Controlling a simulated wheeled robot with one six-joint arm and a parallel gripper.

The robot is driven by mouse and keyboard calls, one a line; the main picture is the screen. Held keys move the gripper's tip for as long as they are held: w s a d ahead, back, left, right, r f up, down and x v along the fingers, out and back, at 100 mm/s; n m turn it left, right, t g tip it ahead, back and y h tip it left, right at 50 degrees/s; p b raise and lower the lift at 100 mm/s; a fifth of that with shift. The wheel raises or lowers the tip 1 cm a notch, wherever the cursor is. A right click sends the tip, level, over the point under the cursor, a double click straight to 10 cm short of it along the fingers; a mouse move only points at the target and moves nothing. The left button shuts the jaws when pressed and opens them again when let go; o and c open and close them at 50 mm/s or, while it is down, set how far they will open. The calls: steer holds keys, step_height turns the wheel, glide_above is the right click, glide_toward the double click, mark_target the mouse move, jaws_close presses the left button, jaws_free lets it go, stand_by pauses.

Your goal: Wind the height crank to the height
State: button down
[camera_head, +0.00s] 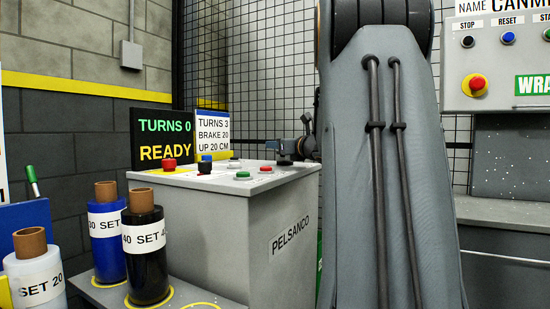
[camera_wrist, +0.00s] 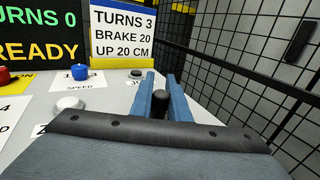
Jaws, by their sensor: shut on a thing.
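My gripper (camera_wrist: 159,88) is shut on a dark round knob (camera_wrist: 160,97), which shows between its two blue fingers in the wrist view. I take this knob for the handle of the height crank; the crank's arm and hub are hidden below the fingers and wrist. In the head view my gripper (camera_head: 285,148) is at the back right corner of the grey PELSANCO cabinet top. The black display (camera_head: 163,139) reads TURNS 0 in green and READY in yellow. The card (camera_head: 212,134) beside it reads TURNS 3, BRAKE 20, UP 20 CM.
The cabinet top carries a red button (camera_head: 169,164), a blue knob (camera_head: 206,158) and a green button (camera_head: 243,174). Labelled rolls, one blue (camera_head: 107,252) and one black (camera_head: 146,268), stand at front left. Black mesh fencing (camera_head: 262,75) rises close behind the cabinet.

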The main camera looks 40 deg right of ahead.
steer(key=shift+w+d+f+m+g+h+b, duration=0.1)
steer(key=shift+w+m+g+h+b, duration=0.25)
steer(key=shift+m+h+b, duration=1.3)
steer(key=shift+w+a+n+g+h+b, duration=0.1)
steer(key=shift+w+n+g+h+b, duration=0.3)
steer(key=shift+b, duration=2.6)
steer(key=shift+w+d+f+m+g+h+b, duration=0.15)
steer(key=shift+m+g+h+b, duration=0.2)
steer(key=shift+m+h+b, duration=1.35)
steer(key=b, duration=0.3)
steer(key=g+h+b, duration=0.1)
steer(key=b, duration=0.2)
steer(key=shift+w+f, duration=0.25)
steer(key=shift+w, duration=0.05)
steer(key=shift+d+r+m+g+h, duration=0.1)
steer(key=shift+d+m+g+h, duration=0.05)
steer(key=shift+m+g+h, duration=0.4)
steer(key=shift+w+d+r+m+g+h+p, duration=0.15)
steer(key=shift+m+g+h+p, duration=0.2)
steer(key=shift+g+h+p, duration=0.2)
steer(key=shift+w+d+r+m+g+h+p, duration=0.1)
steer(key=shift+r+m+g+h+p, duration=0.05)
steer(key=shift+m+g+h+p, duration=0.35)
steer(key=shift+w+d+r+m+g+h+p, duration=0.1)
steer(key=shift+d+m+g+h+p, duration=0.1)
steer(key=shift+m+g+h+p, duration=0.4)
steer(key=shift+w+d+m+g+h+p, duration=0.1)
steer(key=shift+d+m+g+h+p, duration=0.05)
steer(key=shift+m+g+h+p, duration=0.4)
steer(key=shift+g, duration=0.45)
